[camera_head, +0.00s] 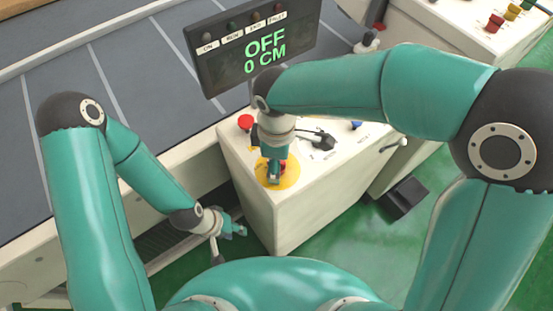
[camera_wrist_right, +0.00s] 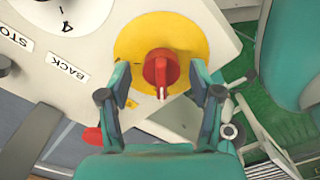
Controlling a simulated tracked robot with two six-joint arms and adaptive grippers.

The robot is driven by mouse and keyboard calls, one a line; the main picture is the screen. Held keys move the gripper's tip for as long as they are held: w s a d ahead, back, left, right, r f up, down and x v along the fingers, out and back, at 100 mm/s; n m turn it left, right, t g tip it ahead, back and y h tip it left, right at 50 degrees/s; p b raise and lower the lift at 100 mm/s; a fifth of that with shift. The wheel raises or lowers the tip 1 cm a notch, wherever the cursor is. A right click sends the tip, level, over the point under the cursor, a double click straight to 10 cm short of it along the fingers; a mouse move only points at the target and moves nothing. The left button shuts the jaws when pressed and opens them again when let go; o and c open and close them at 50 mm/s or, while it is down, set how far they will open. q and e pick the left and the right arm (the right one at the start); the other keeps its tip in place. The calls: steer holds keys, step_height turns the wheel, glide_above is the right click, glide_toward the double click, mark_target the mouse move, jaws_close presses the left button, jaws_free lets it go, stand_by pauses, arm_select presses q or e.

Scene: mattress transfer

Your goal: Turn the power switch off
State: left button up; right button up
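The power switch, a red rotary knob (camera_wrist_right: 161,72) on a round yellow plate (camera_wrist_right: 205,35), sits on top of the cream control box (camera_head: 305,205). Its white mark points toward the bottom in the wrist view. My right gripper (camera_wrist_right: 160,74) is open, with one finger on each side of the knob and visible gaps between. In the head view my right gripper (camera_head: 275,172) comes down over the yellow plate (camera_head: 290,178) and mostly hides the knob. The display (camera_head: 255,45) reads OFF and 0 CM. My left gripper (camera_head: 228,238) is open and empty, low at the left of the box.
A red button (camera_head: 245,122) and a black lever (camera_head: 322,140) are also on the box top. A grey slatted conveyor bed (camera_head: 100,85) lies at left. Another panel (camera_head: 490,25) with coloured buttons stands at upper right.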

step_height(320, 180, up, 12)
stand_by(0.7)
steer(key=shift+f, duration=0.1)
stand_by(0.3)
